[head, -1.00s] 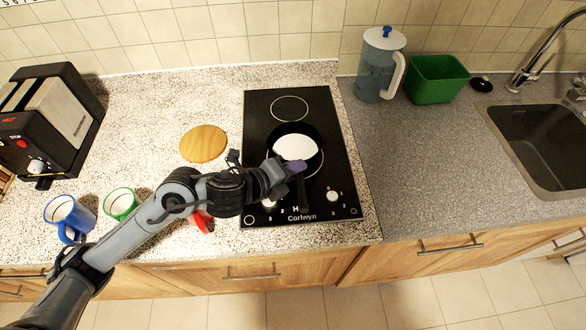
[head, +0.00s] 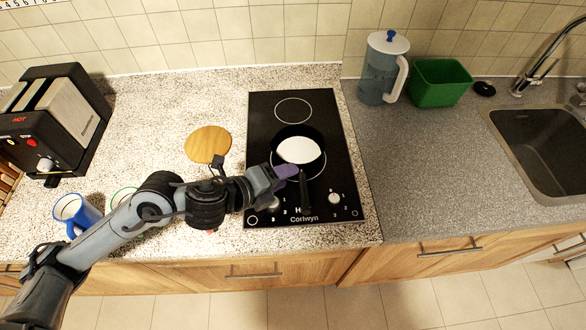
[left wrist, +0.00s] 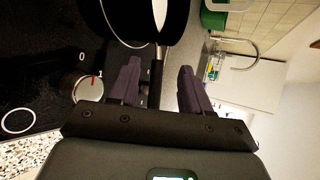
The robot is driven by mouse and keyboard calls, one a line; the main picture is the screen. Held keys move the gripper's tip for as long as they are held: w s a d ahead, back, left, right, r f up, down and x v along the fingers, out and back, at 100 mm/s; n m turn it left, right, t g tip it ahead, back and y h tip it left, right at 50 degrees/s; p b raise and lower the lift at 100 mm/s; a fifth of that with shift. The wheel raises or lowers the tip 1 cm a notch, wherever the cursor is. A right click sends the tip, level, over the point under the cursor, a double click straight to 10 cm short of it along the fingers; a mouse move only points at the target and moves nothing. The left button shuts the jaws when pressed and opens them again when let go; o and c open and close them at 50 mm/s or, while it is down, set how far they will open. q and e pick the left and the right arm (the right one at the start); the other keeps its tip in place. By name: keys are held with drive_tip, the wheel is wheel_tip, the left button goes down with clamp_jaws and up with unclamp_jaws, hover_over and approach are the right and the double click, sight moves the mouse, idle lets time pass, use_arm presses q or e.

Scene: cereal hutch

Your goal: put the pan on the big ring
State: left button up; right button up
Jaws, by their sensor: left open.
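The dark pan (head: 313,162) with a white inside stands on the black cooktop (head: 262,133). It covers the back part of the big ring (head: 323,172), whose front arc shows in front of it. Its handle (head: 305,195) points to the front edge. My left gripper (head: 288,172), with purple fingers, is open, just left of the handle. In the left wrist view the handle (left wrist: 157,75) lies between the open fingers (left wrist: 158,85), apart from both; the pan (left wrist: 174,25) is beyond, beside the ring's arc (left wrist: 108,22). My right gripper is out of view.
A smaller ring (head: 293,110) is free behind the pan. Knobs (head: 334,198) line the cooktop's front. A wooden disc (head: 207,144), blue mug (head: 76,212), partly hidden green mug (head: 122,196) and toaster (head: 60,115) are left. A jug (head: 378,75) and green bin (head: 441,82) stand right.

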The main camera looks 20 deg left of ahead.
use_arm(q)
drive_tip(key=p+v, duration=0.1)
drive_tip(key=v, duration=0.4)
drive_tip(key=shift+p+v, duration=0.5)
drive_tip(key=shift+v, duration=0.4)
drive_tip(key=shift+s+r, duration=0.1)
